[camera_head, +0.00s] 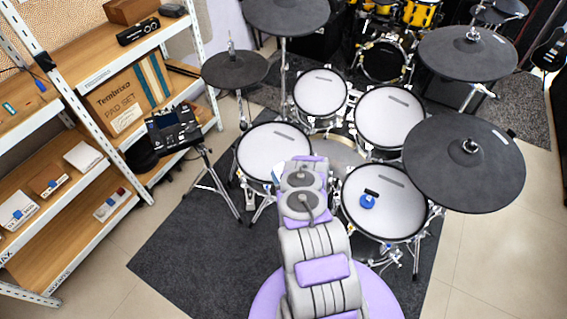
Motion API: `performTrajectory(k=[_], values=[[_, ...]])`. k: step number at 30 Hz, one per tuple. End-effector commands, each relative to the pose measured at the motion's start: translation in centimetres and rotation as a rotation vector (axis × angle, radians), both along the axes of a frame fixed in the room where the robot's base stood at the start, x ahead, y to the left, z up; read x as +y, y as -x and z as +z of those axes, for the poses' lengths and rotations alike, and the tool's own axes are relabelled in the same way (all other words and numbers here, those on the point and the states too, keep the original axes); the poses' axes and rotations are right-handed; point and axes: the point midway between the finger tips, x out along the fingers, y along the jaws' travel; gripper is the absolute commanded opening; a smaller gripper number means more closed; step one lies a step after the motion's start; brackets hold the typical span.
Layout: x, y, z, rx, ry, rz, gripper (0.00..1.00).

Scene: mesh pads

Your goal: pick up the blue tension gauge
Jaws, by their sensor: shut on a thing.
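A small blue round thing with a black piece at its upper end, which looks like the blue tension gauge (367,202), lies on the white mesh pad of the right front drum (385,222). It is to the right of my grey and purple arm, with a strip of bare pad between them. My arm reaches forward from the bottom middle to the gap between the two front drums. The jaws at its end do not show; the arm hides them. A small pale blue and white piece (278,173) shows at the left of the arm's end; I cannot tell what it is.
The left front drum (268,150) and two rear drums stand close by. A dark cymbal (463,164) overhangs the right side. A drum module (173,128) on a stand and loaded shelves (95,150) are at the left. Bare carpet lies at the lower left.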

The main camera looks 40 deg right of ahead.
Motion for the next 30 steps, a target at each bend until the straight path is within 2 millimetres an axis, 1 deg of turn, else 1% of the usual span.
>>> performTrajectory(k=[1,4,8,19,30], values=[[0.7,0.6,0.3,0.002,-0.001,0.0,0.0],[1.9,1.7,0.5,-0.002,0.002,-0.001,0.0],[2.0,2.1,0.3,-0.001,0.0,-0.005,0.0],[3.1,3.1,0.2,0.002,-0.003,-0.004,0.0],[3.8,3.5,0.5,-0.002,0.002,-0.002,0.0]])
